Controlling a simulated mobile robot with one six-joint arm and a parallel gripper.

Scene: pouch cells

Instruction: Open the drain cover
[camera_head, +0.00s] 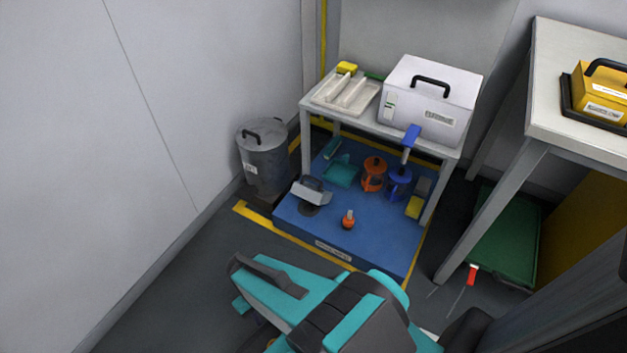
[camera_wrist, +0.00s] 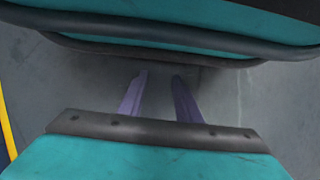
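A small grey cover with a dark handle (camera_head: 312,190) is at the left front of the blue platform (camera_head: 290,222). It looks tilted above a dark round spot (camera_head: 309,210); I cannot tell for sure that it is the drain cover, or how far it stands open. My gripper (camera_wrist: 160,78) shows in the wrist view as two purple fingers, apart with nothing between them. Grey floor lies beyond them. In the head view my teal arm is in front of the platform, and the fingertips cannot be made out. The cover is not in the wrist view.
An orange knob (camera_head: 348,220) stands right of the cover. Orange (camera_head: 373,175) and blue (camera_head: 398,184) containers stand behind it, under a table with a white box (camera_head: 431,98). A grey bin (camera_head: 264,160) is at the left. The floor at the left front is clear.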

